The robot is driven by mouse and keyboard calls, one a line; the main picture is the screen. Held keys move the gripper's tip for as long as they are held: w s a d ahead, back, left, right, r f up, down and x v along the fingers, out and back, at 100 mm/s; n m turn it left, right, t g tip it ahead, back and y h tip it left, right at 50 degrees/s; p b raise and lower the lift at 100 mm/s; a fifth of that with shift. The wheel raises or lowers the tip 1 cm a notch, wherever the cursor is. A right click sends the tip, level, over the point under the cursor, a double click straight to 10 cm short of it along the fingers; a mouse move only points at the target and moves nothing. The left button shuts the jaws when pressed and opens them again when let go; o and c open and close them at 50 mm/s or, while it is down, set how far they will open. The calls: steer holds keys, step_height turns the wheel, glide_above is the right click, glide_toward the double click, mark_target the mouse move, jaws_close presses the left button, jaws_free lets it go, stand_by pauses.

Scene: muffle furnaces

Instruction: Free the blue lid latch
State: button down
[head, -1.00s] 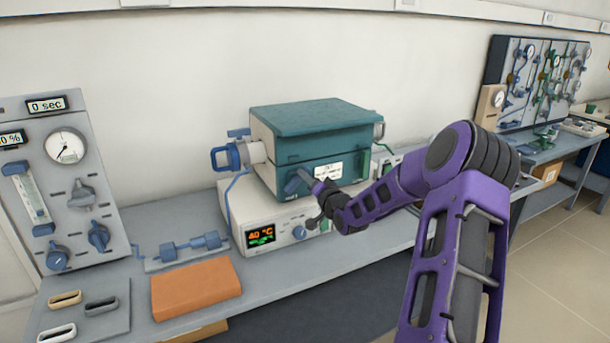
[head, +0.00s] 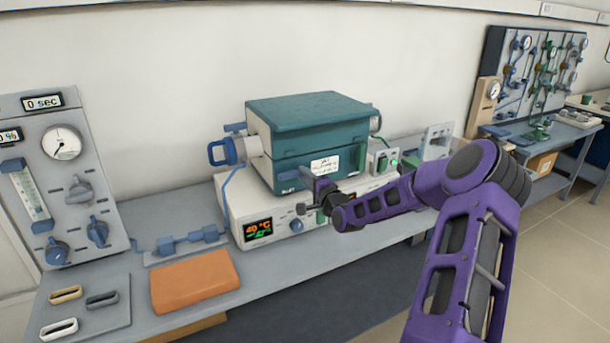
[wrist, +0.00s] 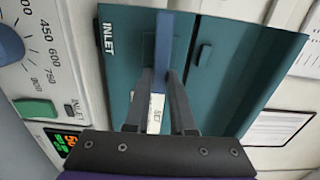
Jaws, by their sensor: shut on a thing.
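The blue lid latch (wrist: 160,52) is a narrow bar on the teal front of the furnace box (head: 290,172). In the wrist view it stands upright between my two fingertips. My gripper (wrist: 162,82) is shut on it, with a finger against each side. In the head view my gripper (head: 317,187) is at the furnace front, and the latch (head: 307,177) shows only in part beside it. The teal lid (head: 308,107) lies flat and closed on top.
The furnace's base unit (head: 258,212) has an orange "40 °C" display. An orange block (head: 195,281) lies on the bench at front left, near a tray of handles (head: 88,325). A gauge panel (head: 75,190) stands at left. A blue side handle (head: 219,153) juts out left.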

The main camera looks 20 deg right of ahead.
stand_by(0.5)
steer(key=c, duration=0.8)
jaws_free()
steer(key=shift+o, duration=0.2)
steer(key=shift+s, duration=0.15)
steer(key=s, duration=1.7)
steer(key=shift+d+p, duration=0.3)
steer(key=shift+p, duration=0.15)
